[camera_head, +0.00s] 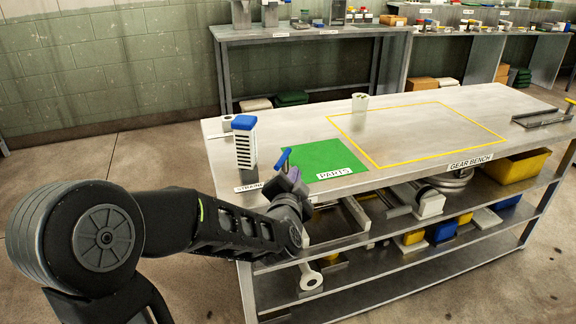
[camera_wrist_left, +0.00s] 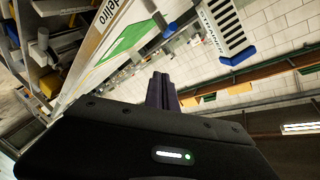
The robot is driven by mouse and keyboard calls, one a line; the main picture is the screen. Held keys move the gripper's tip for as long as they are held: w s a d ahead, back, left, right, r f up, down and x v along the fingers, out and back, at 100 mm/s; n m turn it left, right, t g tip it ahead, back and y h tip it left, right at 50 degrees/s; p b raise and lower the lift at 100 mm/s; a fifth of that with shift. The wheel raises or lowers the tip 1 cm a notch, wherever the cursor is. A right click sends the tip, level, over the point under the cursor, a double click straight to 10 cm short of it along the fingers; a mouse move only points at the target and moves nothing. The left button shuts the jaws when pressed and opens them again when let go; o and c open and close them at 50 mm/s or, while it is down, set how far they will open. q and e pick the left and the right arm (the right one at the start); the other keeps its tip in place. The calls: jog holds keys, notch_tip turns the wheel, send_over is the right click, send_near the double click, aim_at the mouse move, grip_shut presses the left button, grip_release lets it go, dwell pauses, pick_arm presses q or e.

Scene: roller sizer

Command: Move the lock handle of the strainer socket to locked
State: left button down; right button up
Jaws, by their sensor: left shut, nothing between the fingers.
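The strainer (camera_head: 246,152), a grey slotted block with a blue top, stands upright at the bench's left end behind the STRAINER label (camera_head: 249,187). It also shows in the left wrist view (camera_wrist_left: 226,24). A blue-tipped lever (camera_head: 284,158), which looks like the lock handle, stands right of the strainer; its blue tip shows in the left wrist view (camera_wrist_left: 171,29). My left gripper (camera_head: 290,178) is shut and empty at the bench's front edge, close to the lever. I cannot tell whether they touch. The gripper and arm hide the lever's base. My right gripper is out of view.
A green PARTS mat (camera_head: 325,160) lies right of the lever. A yellow-outlined area (camera_head: 420,125) of the gear bench is clear. A pale cylinder (camera_head: 360,102) stands at the back edge. Shelves below hold bins and parts (camera_head: 518,166).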

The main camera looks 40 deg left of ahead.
aim_at(285, 165)
pick_arm(q)
jog(key=shift+a+f+m, duration=0.2)
jog(key=shift+f+m, duration=0.05)
jog(key=shift+m, duration=0.55)
jog(key=x, duration=0.9)
jog(key=shift+w+a+f, duration=0.15)
jog(key=shift+w+a, duration=0.05)
jog(key=a, duration=0.1)
jog(key=a+f, duration=0.2)
jog(key=shift+s+a+f+b, duration=0.1)
jog(key=shift+s+a+b, duration=0.1)
jog(key=shift+s+b, duration=0.15)
jog(key=shift+w, duration=0.1)
